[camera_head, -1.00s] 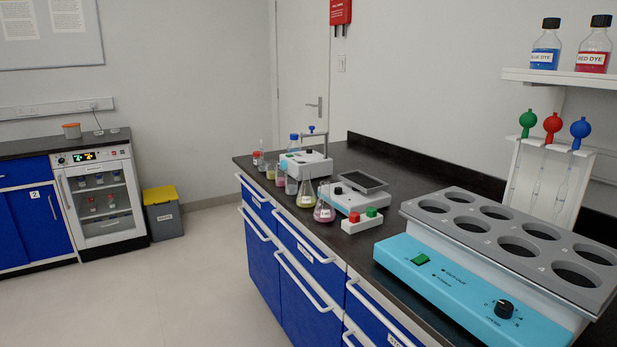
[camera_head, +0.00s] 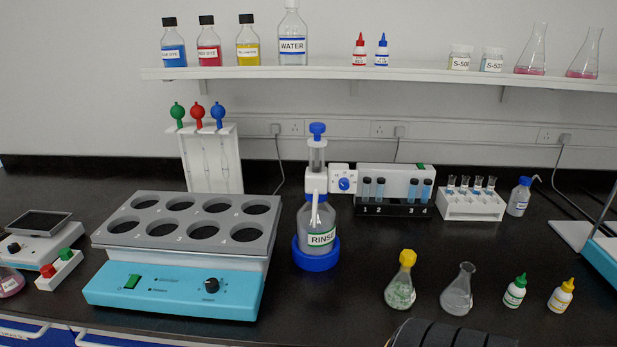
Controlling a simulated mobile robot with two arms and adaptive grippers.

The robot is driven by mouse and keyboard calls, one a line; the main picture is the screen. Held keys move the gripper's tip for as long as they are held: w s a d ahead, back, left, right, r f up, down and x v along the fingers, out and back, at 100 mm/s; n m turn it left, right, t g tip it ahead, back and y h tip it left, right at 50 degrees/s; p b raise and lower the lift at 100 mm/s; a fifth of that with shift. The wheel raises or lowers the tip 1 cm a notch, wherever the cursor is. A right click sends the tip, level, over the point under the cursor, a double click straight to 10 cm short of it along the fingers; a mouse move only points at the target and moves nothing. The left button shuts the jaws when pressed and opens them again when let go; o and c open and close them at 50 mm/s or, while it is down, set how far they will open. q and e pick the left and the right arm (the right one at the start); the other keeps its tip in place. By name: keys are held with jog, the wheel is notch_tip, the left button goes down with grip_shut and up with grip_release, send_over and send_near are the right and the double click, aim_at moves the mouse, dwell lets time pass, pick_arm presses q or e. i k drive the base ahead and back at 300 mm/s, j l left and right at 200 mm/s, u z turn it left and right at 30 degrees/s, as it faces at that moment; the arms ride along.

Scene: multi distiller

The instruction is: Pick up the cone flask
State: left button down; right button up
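Several cone flasks are in view, and I cannot tell which one the task means. A flask with a yellow cap (camera_head: 400,285) stands upright on the black bench at the front right. An open clear flask (camera_head: 458,294) with a pale label stands just right of it. Two flasks with pink liquid stand on the wall shelf at the upper right: the left one (camera_head: 532,52) and the right one (camera_head: 585,57). Part of a flask with pink liquid (camera_head: 10,282) shows at the left edge. Neither of my grippers is in view.
Small green-capped (camera_head: 515,291) and yellow-capped (camera_head: 562,295) bottles stand to the right. A dark ridged shape crosses the bottom edge.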

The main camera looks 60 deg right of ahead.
aim_at(400, 294)
jog(key=z, duration=2.4)
jog(key=i+l+u, duration=0.1)
jog(key=l+u, duration=0.75)
